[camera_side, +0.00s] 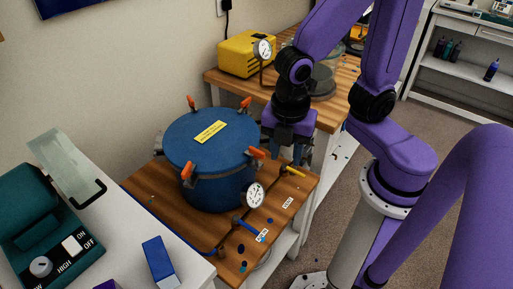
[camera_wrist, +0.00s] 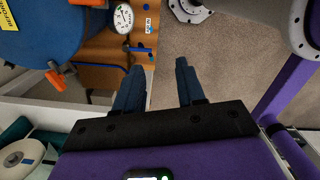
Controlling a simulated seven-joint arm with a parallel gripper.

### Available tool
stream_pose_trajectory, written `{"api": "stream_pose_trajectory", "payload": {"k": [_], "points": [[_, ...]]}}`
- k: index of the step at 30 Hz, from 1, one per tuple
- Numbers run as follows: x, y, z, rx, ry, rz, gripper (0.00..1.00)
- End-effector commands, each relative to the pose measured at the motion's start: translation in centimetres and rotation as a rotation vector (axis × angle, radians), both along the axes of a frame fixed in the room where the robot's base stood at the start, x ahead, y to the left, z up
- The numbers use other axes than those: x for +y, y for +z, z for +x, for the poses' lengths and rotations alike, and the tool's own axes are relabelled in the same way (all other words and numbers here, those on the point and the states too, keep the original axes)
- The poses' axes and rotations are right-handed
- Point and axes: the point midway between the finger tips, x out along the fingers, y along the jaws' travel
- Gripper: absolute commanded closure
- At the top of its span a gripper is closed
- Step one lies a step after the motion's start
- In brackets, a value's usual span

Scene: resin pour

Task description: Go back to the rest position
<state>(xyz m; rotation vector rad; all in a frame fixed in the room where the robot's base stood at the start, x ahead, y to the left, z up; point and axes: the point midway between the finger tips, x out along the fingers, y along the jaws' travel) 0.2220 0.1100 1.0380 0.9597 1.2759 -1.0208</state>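My gripper (camera_wrist: 160,75) shows in the wrist view with two dark blue fingers spread apart and nothing between them. It hangs over the carpeted floor, beside the wooden bench edge. The pot also shows at the upper left of the wrist view (camera_wrist: 45,30).
A yellow-handled valve (camera_side: 293,171) and a pressure gauge (camera_side: 255,194) stand out from the pot's right side. A yellow compressor (camera_side: 247,54) stands on the rear table. Carpet at right is open.

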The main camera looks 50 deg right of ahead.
Motion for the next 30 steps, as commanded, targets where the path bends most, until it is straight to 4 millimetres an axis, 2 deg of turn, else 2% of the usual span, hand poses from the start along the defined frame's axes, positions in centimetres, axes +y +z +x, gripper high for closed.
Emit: {"api": "stream_pose_trajectory", "payload": {"k": [6, 12, 17, 30], "points": [[-3.6, 2.2, -3.2, -0.014, -0.445, 0.064, 0.61], [-5.3, 3.2, -5.3, -0.008, -0.694, 0.092, 0.61], [-5.7, 3.4, -5.8, -0.006, -0.756, 0.097, 0.61], [-5.7, 3.4, -5.8, -0.006, -0.756, 0.097, 0.61]]}}
